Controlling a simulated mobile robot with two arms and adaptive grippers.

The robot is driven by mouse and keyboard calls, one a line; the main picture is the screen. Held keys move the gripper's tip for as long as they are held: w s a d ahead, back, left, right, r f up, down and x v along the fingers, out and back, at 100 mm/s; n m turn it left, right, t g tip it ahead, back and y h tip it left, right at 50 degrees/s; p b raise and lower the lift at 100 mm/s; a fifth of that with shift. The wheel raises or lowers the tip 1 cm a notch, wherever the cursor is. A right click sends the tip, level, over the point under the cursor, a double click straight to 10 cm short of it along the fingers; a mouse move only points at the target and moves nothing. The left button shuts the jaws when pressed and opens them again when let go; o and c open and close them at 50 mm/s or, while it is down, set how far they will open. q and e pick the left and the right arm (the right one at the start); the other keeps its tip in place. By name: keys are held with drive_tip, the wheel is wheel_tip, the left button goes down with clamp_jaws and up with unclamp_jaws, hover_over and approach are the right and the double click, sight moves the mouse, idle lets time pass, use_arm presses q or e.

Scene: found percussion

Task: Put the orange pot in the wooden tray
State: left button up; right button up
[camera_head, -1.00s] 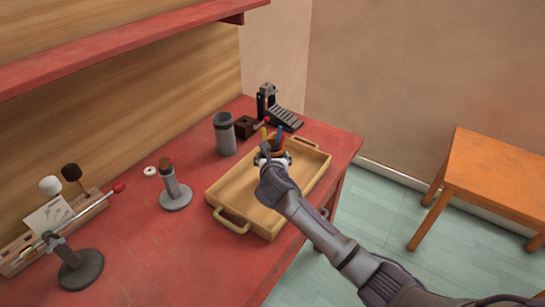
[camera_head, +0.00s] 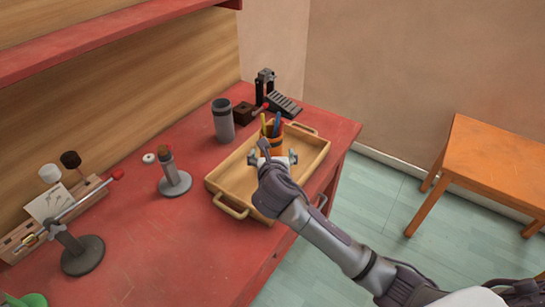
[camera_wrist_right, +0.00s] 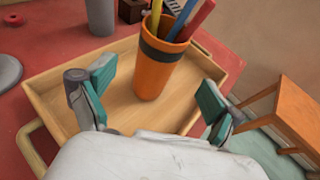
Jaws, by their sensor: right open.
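The orange pot (camera_head: 277,148) stands upright inside the wooden tray (camera_head: 229,196), with a dark band round it and several coloured sticks in it. In the right wrist view the pot (camera_wrist_right: 157,75) rests on the floor of the tray (camera_wrist_right: 118,117). My right gripper (camera_head: 273,159) is open and empty. In the right wrist view its teal-padded fingers (camera_wrist_right: 155,95) are spread wide, on the near side of the pot and apart from it. My left gripper is not in view.
A grey cylinder (camera_head: 223,120) stands behind the tray on the red table (camera_head: 150,235). A black pedal (camera_head: 284,104) and a dark block (camera_head: 243,113) sit at the back. A grey stand (camera_head: 175,183) is left of the tray. An orange stool (camera_head: 497,155) is at right.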

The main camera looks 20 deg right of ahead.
drive_tip(key=v, duration=0.2)
drive_tip(key=shift+s+r, duration=0.1)
drive_tip(key=shift+s, duration=0.15)
